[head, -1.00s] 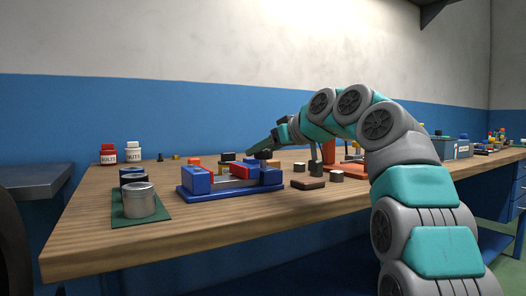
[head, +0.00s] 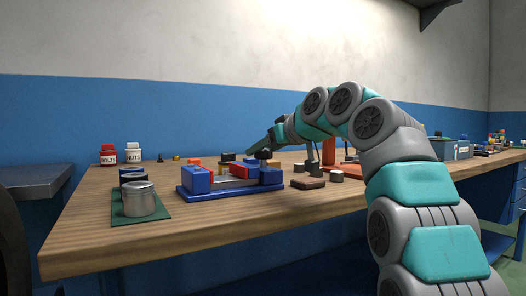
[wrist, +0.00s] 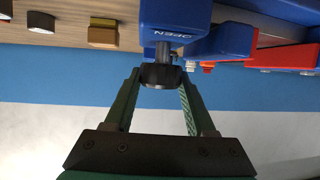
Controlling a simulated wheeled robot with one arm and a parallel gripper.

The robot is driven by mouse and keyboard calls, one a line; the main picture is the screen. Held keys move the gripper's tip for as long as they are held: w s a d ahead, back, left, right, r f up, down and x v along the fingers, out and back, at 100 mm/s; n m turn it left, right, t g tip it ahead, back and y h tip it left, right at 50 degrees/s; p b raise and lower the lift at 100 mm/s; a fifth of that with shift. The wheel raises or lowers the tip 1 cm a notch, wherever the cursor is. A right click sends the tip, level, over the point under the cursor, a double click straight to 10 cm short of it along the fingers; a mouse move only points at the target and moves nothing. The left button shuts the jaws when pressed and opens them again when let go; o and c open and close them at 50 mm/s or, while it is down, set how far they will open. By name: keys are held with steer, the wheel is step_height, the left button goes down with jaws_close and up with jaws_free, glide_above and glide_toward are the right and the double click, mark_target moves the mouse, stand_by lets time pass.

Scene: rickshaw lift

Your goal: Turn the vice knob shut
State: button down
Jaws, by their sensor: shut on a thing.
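The vice (head: 232,190) has a blue base, blue end blocks and red jaw parts, and sits near the front of the bench. A gap shows between its jaws in the head view. The dark vice knob (wrist: 161,76) is on a grey shaft from a blue block (wrist: 178,18) marked "OPEN", which appears upside down in the wrist view. My gripper (wrist: 159,80) is shut on the knob, one green finger on each side. In the head view my gripper (head: 264,146) reaches the right end of the vice, where the knob (head: 264,154) is small and partly hidden.
A metal tin (head: 139,199) stands on a green mat (head: 157,210) left of the vice. Bolts (head: 107,154) and nuts (head: 133,152) jars stand behind. A brown block (head: 308,183) and small dark blocks lie right of the vice. The front left bench top is clear.

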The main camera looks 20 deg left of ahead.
steer(key=shift+m+t+h, duration=0.4)
steer(key=shift+m, duration=0.1)
steer(key=shift+f, duration=0.1)
steer(key=shift+s+r+m+t+h+p, duration=0.1)
steer(key=shift+r+m+t+h+p, duration=0.2)
steer(key=shift+m+t+h+p, duration=0.55)
steer(key=m+t+h+p, duration=0.1)
steer(key=p, duration=0.1)
steer(key=m+h+p, duration=0.1)
steer(key=p, duration=0.1)
steer(key=shift+d+r+m+t, duration=0.15)
steer(key=shift+r+m+t, duration=0.1)
steer(key=shift+t, duration=0.1)
steer(key=m+t+h+p, duration=0.1)
steer(key=m+h+p, duration=0.1)
steer(key=p, duration=0.3)
steer(key=shift+r+m+h, duration=0.1)
steer(key=shift+m+h, duration=0.2)
steer(key=shift+h, duration=0.15)
steer(key=shift+m+t+h+p, duration=0.3)
steer(key=shift+m+h+p, duration=0.5)
steer(key=shift+h+p, duration=0.3)
steer(key=m+h+p, duration=0.2)
steer(key=shift+f+p, duration=0.3)
steer(key=shift+f, duration=0.05)
steer(key=shift+m+h+p, duration=0.3)
steer(key=shift+m+h, duration=0.1)
steer(key=shift+f+m+h+p, duration=0.1)
steer(key=shift+m+h+p, duration=0.65)
steer(key=shift+m+h, duration=0.45)
